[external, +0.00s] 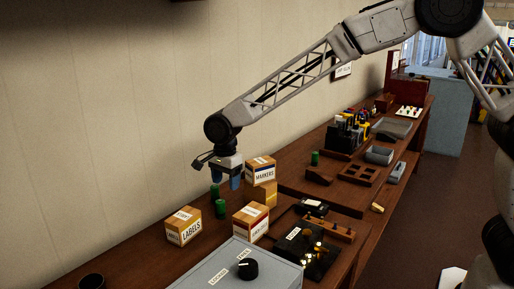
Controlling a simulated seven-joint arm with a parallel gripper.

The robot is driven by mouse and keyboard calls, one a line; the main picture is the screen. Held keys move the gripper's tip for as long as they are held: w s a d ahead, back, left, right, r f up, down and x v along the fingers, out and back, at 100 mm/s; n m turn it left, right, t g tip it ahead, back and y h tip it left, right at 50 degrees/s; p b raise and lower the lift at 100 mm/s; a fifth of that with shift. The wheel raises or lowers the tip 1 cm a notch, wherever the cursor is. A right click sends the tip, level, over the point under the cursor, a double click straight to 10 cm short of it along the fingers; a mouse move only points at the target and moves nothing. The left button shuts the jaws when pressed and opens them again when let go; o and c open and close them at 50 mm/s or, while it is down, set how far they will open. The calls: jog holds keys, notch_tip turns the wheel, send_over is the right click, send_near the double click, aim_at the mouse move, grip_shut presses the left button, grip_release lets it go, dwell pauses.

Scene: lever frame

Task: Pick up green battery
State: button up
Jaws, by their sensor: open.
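Two small green cylinders, which look like green batteries, stand upright on the wooden bench: one farther back (215,191) and one closer to the camera (221,209). A third green cylinder (315,158) stands farther along the bench. My gripper (229,183) is open and points down with its blue fingertips. It appears above and slightly right of the two near cylinders, and no held object shows. Its exact height and distance from them cannot be told from this one view.
Cardboard boxes surround the near cylinders: a labels box (184,227), another box (250,221) and a markers box (260,170). A grey panel with a black knob (248,268) is in front. A black device (305,252) and a wooden tray (361,174) lie to the right.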

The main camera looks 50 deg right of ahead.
aim_at(220, 201)
jog(key=shift+w+a+f+m, duration=0.4)
jog(key=shift+w+a+f, duration=0.4)
jog(key=shift+f, duration=0.2)
jog(key=shift+f, duration=1.3)
jog(key=shift+f, duration=2.6)
jog(key=c, duration=1)
